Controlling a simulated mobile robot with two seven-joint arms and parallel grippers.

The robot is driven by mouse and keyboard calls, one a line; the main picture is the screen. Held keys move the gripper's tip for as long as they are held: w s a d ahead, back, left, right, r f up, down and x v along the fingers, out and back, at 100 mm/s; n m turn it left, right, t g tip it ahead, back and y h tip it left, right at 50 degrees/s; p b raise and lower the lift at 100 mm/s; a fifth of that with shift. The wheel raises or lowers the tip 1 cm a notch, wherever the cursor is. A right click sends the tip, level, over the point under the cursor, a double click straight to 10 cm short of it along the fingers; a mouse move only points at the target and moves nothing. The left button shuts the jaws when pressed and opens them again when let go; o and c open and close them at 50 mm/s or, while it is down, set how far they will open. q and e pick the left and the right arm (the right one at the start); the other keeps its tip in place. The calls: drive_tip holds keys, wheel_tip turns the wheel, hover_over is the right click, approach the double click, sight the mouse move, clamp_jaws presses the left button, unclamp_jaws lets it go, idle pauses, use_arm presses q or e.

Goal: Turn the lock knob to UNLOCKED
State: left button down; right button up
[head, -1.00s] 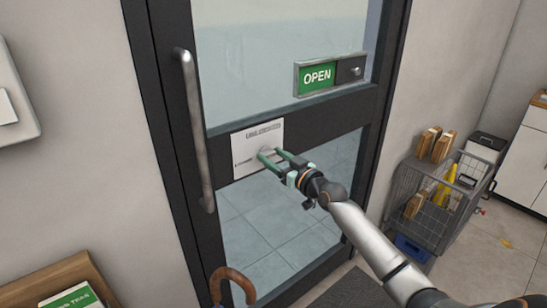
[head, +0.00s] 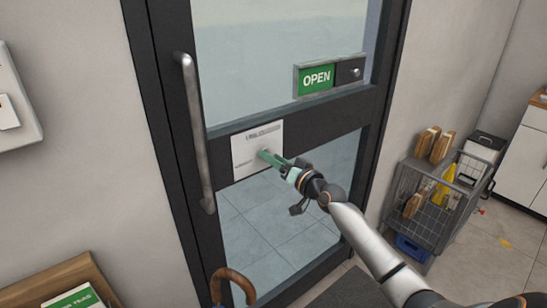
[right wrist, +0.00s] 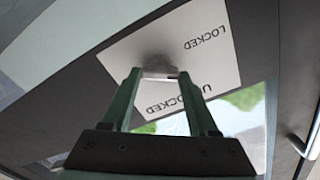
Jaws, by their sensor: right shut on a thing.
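The white lock plate (head: 246,158) is on the dark middle rail of the door, right of the long handle. In the right wrist view the plate (right wrist: 195,80) shows the words LOCKED and UNLOCKED. The grey lock knob (right wrist: 156,62) sits on the plate between my right gripper's fingertips. My right gripper (head: 266,154) is shut on the knob, with its fingers seen nearly edge-on from the head. Its two green fingers (right wrist: 158,76) are on either side of the knob. Which word the knob points at cannot be told. My left gripper is out of view.
A long metal door handle (head: 193,130) stands left of the plate. A green OPEN sign (head: 317,79) is above right. An umbrella's curved wooden handle (head: 232,276) rises below the plate. A wire cart (head: 432,208) with goods stands to the right.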

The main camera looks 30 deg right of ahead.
drive_tip(key=m+p, duration=0.2)
drive_tip(key=m, duration=0.9)
drive_tip(key=shift+f, duration=0.1)
drive_tip(key=shift+m, duration=0.4)
drive_tip(key=o, duration=1.4)
drive_tip(key=shift+s+d, duration=0.2)
drive_tip(key=shift+s, duration=1.9)
drive_tip(key=shift+s+d, duration=0.15)
drive_tip(key=shift+s, duration=1.9)
drive_tip(key=shift+s+d, duration=0.2)
drive_tip(key=shift+s, duration=1.9)
